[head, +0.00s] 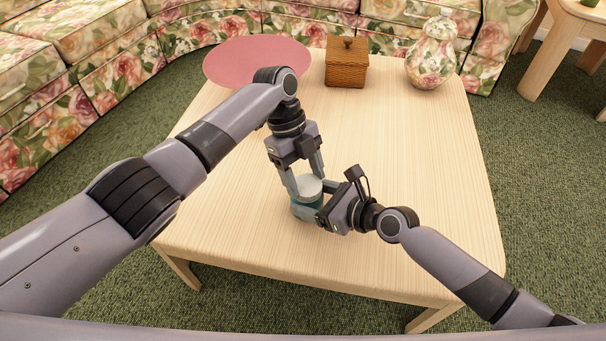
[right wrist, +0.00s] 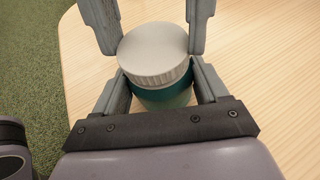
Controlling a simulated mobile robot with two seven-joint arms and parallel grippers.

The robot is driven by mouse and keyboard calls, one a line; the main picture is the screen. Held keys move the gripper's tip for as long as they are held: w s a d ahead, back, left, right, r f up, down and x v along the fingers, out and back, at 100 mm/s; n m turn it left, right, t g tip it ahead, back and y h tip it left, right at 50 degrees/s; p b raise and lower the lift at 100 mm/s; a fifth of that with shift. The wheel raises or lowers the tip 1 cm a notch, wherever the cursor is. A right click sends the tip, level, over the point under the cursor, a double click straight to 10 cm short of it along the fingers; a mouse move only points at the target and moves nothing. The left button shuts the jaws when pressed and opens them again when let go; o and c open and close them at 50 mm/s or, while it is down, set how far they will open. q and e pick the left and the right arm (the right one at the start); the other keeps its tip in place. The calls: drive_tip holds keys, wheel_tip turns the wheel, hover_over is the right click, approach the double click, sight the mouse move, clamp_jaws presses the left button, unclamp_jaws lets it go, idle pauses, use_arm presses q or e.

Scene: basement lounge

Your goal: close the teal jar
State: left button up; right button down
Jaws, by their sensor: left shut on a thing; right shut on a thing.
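The teal jar (head: 307,201) stands upright on the light wooden table, near its front middle. Its pale, ribbed lid (head: 309,184) is on top of the jar's mouth; it also shows in the right wrist view (right wrist: 153,52), looking slightly tilted against the teal body (right wrist: 163,92). I cannot tell if it is fully seated. My left gripper (head: 307,187) points down from above, shut on the lid with one finger on each side. My right gripper (head: 310,204) comes in low from the right, shut around the jar's body. The fingers hide part of the jar.
A pink oval mat (head: 257,60), a wicker basket (head: 346,68) with a lid and a floral ginger jar (head: 432,58) stand at the table's back. The table (head: 420,150) is clear on the right. A floral sofa (head: 210,22) curves behind it.

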use_arm(q)
drive_tip(key=shift+m+g, duration=0.3)
drive_tip(key=shift+m, duration=0.4)
drive_tip(key=o, duration=1)
drive_tip(key=shift+r, duration=0.15)
drive_tip(key=shift+r, duration=2.15)
drive_tip(key=shift+c, duration=0.3)
